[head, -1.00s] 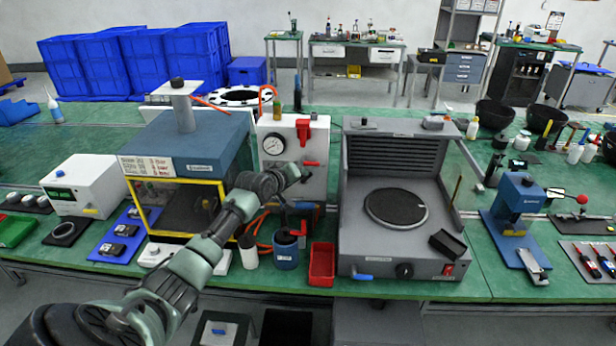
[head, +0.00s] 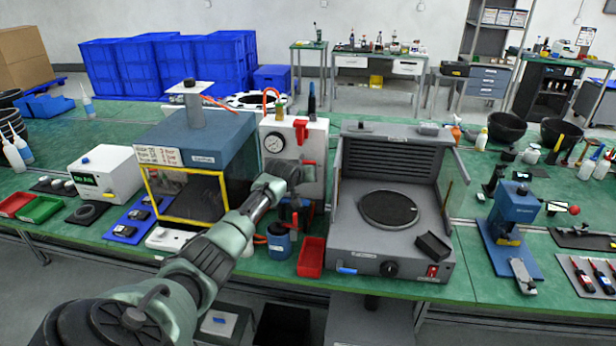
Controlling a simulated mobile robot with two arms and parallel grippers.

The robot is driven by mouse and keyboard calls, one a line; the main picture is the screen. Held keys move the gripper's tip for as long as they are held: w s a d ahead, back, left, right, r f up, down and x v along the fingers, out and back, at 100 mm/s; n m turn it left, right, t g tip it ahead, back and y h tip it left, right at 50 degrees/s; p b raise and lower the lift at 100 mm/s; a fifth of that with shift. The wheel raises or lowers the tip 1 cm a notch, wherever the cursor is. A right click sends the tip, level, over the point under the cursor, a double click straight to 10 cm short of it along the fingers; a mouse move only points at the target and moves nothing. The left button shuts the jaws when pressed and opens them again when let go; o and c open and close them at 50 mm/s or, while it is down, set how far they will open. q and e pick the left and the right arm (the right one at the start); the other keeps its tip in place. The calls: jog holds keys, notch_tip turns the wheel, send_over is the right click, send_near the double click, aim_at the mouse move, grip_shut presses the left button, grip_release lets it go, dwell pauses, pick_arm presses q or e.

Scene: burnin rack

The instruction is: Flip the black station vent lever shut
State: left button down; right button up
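A white panel station (head: 318,135) with a round gauge (head: 274,142) stands at the middle of the bench. It has a red handle (head: 301,130) near its top and a smaller red lever (head: 308,163) lower down. I cannot make out a black vent lever; the lower front of the panel is partly hidden by my arm. My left arm comes in from the lower left, and its end with the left gripper (head: 287,176) is in front of the panel's lower part. The fingers are not clear, so their opening and any contact cannot be told. My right gripper is out of view.
A blue chamber (head: 220,138) with a yellow-framed window stands left of the panel. A grey station (head: 345,235) with a round dark plate stands right of it. A blue cup (head: 279,243) and a red bin (head: 311,258) sit at the front edge, close below my arm's end.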

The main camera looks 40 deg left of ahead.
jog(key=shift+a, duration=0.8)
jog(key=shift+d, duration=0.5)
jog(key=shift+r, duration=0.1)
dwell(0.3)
